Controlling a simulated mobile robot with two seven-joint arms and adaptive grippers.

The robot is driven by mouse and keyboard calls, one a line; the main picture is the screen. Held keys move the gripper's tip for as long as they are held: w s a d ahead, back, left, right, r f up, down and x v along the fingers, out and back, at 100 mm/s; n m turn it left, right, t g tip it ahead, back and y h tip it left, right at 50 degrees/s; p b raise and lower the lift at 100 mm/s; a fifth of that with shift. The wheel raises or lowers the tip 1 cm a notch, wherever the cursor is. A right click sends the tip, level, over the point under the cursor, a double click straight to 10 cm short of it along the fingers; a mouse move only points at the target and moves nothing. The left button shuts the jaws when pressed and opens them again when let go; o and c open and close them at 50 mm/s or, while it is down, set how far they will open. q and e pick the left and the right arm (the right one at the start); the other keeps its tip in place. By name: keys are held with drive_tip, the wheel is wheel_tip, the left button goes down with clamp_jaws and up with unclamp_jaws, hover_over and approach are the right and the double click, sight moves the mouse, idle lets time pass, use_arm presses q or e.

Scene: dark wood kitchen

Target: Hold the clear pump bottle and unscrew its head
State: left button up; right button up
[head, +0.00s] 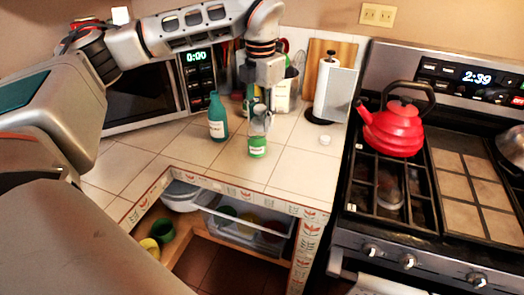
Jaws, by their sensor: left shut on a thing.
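A small bottle with a green and white body (258,147) stands upright on the tiled counter, in the middle of the head view. I take it to be the pump bottle. My left gripper (261,124) points down from above and is shut on its top. The fingers hide most of the bottle's head, so I cannot tell how the head sits on it. My right gripper is not in view.
A teal bottle (217,118) stands just left, near the microwave (150,95). A small white round thing (325,140) lies to the right. A paper towel holder (322,90) stands behind it. A red kettle (395,130) sits on the stove. The counter's front edge is close.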

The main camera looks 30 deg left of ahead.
sight(251, 166)
use_arm(q)
drive_tip(key=w+a+r+n, duration=0.1)
drive_tip(key=a+n, duration=0.4)
drive_tip(key=n, duration=0.9)
drive_tip(key=f, duration=0.9)
drive_tip(key=f+p, duration=0.1)
drive_tip(key=f, duration=0.9)
drive_tip(key=shift+w+d+f, duration=0.1)
drive_tip(key=shift+w+f, duration=0.05)
drive_tip(key=shift+w, duration=0.05)
drive_tip(key=shift+f, duration=0.15)
drive_tip(key=o, duration=1.2)
